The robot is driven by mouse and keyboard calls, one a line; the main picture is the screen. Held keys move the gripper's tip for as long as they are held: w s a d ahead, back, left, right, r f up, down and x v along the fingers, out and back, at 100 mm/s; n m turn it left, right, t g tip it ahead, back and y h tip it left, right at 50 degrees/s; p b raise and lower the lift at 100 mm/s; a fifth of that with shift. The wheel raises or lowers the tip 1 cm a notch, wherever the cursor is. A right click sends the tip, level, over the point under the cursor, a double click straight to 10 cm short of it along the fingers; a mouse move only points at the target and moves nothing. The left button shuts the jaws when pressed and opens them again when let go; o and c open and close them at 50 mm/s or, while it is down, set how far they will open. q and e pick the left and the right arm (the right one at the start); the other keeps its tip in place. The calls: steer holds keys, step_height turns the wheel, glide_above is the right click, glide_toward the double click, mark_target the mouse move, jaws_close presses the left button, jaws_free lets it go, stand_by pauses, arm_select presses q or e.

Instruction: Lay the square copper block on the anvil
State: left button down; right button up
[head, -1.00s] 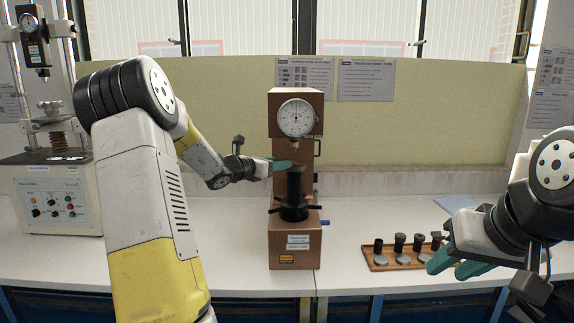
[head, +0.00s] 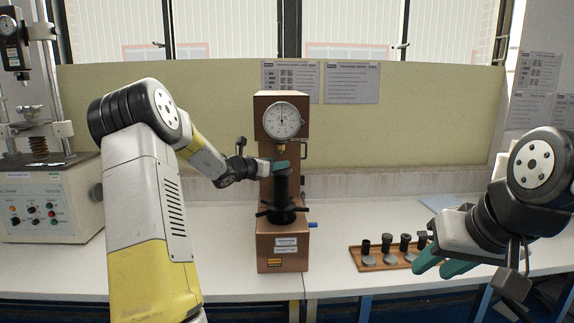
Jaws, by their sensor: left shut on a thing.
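The brown hardness tester (head: 280,118) stands on the bench in the middle, with a round dial at its top. Its anvil (head: 283,188) is a dark upright column under the indenter. My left gripper (head: 278,164) reaches in from the left, with its green fingers just at the anvil's top, below the dial. It is shut on the square copper block, which is too small and too covered by the fingers to make out. I cannot tell whether the block touches the anvil. My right gripper (head: 438,265) is open and empty at the right, over the bench front.
A wooden tray (head: 374,270) with several dark cylinders and grey discs lies right of the tester, close to my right gripper. Another tester (head: 42,205) stands at the far left. A blue lever sticks out right of the tester's base. Bench between tester and tray is clear.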

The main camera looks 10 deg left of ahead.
arm_select(q)
steer(key=shift+s, duration=0.1)
stand_by(0.7)
steer(key=c, duration=0.6)
jaws_free()
steer(key=shift+f, duration=0.2)
steer(key=shift+c, duration=1.2)
steer(key=f+v, duration=0.1)
steer(key=v, duration=0.6)
steer(key=shift+r, duration=0.2)
steer(key=shift+s, duration=0.1)
